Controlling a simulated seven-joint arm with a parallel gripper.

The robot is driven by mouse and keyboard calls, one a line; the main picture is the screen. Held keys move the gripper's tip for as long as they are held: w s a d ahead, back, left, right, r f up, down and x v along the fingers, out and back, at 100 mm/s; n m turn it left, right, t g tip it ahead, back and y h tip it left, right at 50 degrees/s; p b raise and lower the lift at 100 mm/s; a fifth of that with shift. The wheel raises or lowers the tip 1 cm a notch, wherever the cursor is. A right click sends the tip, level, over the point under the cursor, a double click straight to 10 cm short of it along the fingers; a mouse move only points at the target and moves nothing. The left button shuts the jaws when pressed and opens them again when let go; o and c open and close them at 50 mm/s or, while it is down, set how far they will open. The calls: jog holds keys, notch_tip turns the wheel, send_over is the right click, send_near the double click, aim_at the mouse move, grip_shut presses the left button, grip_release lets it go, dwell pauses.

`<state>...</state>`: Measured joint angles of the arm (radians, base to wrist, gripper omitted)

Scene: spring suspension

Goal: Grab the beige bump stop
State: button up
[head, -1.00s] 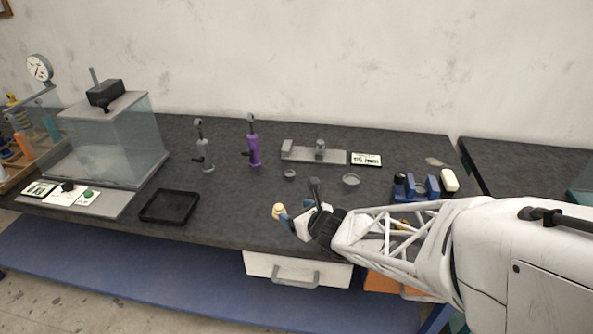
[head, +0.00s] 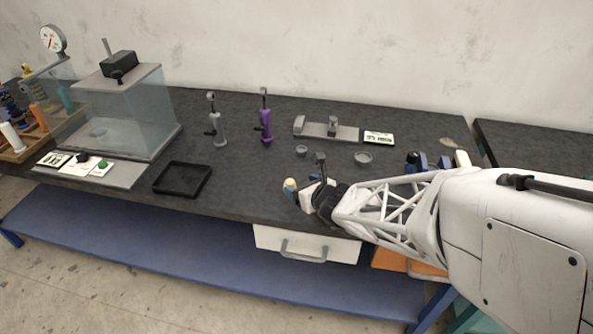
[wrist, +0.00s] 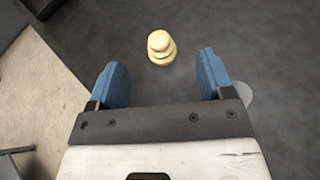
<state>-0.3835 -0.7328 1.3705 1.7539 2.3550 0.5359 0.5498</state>
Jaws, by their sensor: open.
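The beige bump stop (wrist: 161,47) is a small stepped, rounded piece standing on the dark bench top (wrist: 255,50). In the wrist view it lies just beyond the fingertips, roughly midway between them and apart from both. My gripper (wrist: 162,75) is open, with its two blue fingers spread and nothing between them. In the head view my gripper (head: 292,191) is low over the front part of the bench, and the bump stop (head: 290,184) shows partly beside the fingertips.
A black tray (head: 183,179) lies to the left. A grey damper (head: 217,130) and a purple damper (head: 265,125) stand behind. Small grey cups (head: 363,158) sit behind my gripper. A blue vise (head: 425,161) is at the right. The bench's front edge is close.

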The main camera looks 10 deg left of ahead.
aim_at(290, 181)
jog(key=shift+x, duration=2.55)
jog(key=shift+a, duration=0.1)
jog(key=shift+c, duration=0.3)
jog(key=c, duration=1)
